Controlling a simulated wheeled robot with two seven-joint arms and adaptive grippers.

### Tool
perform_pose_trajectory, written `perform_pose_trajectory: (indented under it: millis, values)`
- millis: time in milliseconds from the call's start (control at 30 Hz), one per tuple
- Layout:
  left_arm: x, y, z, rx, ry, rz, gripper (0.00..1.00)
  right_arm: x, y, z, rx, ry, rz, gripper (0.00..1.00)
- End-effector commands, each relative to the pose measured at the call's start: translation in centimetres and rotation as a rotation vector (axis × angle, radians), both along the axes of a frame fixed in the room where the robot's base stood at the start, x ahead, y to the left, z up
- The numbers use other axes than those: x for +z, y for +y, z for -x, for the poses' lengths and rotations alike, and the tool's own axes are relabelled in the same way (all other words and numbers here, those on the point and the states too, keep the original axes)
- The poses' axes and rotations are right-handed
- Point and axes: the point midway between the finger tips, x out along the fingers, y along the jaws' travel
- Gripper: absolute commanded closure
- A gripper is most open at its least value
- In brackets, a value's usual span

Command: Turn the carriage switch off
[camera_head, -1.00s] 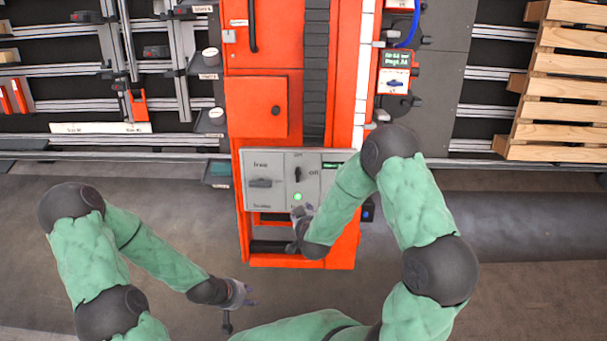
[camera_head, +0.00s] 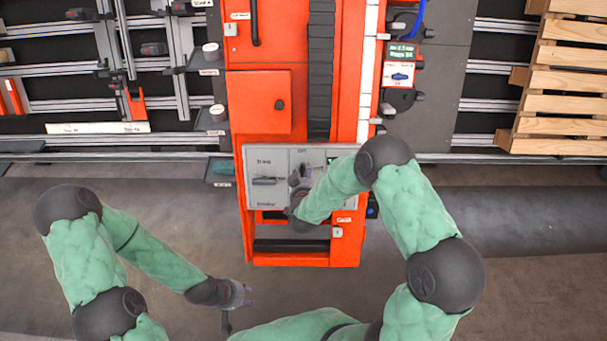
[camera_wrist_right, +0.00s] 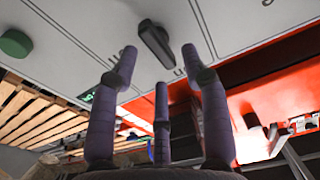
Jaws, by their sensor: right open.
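A grey control panel (camera_head: 262,200) is on the front of the red gantry column. Its middle dark rotary switch, partly hidden in the head view, shows in the right wrist view (camera_wrist_right: 155,42) as a bar-shaped knob. I cannot read for sure which position it points to. My right gripper (camera_head: 302,176) is in front of this switch. In the right wrist view its fingers (camera_wrist_right: 158,60) are spread around the knob, with no clear contact. The green lamp (camera_wrist_right: 15,43) is beside it. My left gripper (camera_head: 246,293) hangs low, away from the panel; its finger opening is too small to tell.
A second, horizontal switch (camera_head: 265,181) is on the panel's left part. A red door with a knob (camera_head: 263,102) is above. A wooden pallet stack (camera_head: 565,85) stands at the right. The floor before the column is clear.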

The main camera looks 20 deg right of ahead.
Motion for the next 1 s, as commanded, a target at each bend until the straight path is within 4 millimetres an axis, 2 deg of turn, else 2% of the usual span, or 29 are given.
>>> perform_pose_trajectory:
  millis: [200,533,567,700,1000]
  values:
    - [-0.7,0.0,0.0,0.000,0.000,0.000,0.60,-0.9,-0.5,-1.7,0.000,0.002,-0.001,0.54]
    - [-0.7,0.0,0.0,0.000,0.000,0.000,0.60,-0.8,-0.6,-2.0,0.000,0.001,-0.001,0.54]
    - [-0.7,0.0,0.0,0.000,0.000,0.000,0.60,-0.8,-0.6,-2.0,0.000,0.001,-0.001,0.59]
    - [-0.7,0.0,0.0,0.000,-0.001,0.000,0.60,-0.8,-0.6,-2.0,0.001,0.001,-0.002,0.99]
    - [-0.6,0.0,0.0,0.000,0.000,0.000,0.60,-0.8,-0.6,-2.0,0.005,0.003,0.008,1.00]
